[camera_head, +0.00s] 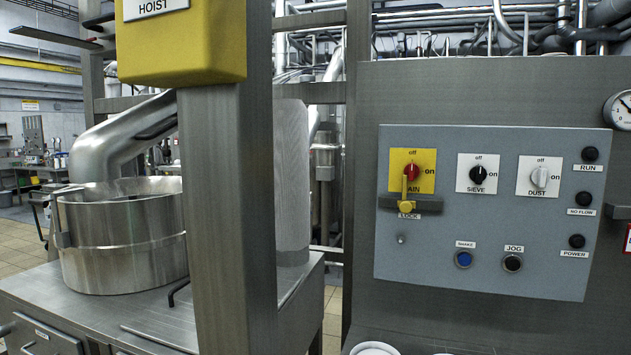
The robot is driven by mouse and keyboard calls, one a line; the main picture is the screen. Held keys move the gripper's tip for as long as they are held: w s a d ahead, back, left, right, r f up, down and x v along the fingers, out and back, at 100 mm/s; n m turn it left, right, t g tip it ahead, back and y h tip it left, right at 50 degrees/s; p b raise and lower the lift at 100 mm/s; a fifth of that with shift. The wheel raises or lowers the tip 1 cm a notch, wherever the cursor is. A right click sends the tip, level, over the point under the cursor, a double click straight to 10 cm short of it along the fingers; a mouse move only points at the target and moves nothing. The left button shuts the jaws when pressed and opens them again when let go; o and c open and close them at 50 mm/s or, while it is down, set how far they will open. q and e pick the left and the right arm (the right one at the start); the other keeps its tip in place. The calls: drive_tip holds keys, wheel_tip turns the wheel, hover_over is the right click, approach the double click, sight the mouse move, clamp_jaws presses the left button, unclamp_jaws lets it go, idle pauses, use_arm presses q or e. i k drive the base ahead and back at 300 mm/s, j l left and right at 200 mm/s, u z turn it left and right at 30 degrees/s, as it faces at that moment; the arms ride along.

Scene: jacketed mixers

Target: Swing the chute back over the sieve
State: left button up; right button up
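The chute (128,140) is a thick bent silver pipe at the left. It slopes down to the left, and its lower end meets the back rim of the sieve drum in the picture. I cannot tell whether its mouth is over the drum or behind it. Neither of my grippers is in view.
The steel post (232,220) carries a yellow hoist box (180,45) and stands in front of the bench (95,310). A grey control panel (490,250) at the right has a red knob on yellow, a yellow lock piece, sieve and dust knobs, and buttons.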

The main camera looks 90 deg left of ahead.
sight(97, 155)
drive_tip(key=u, duration=3.55)
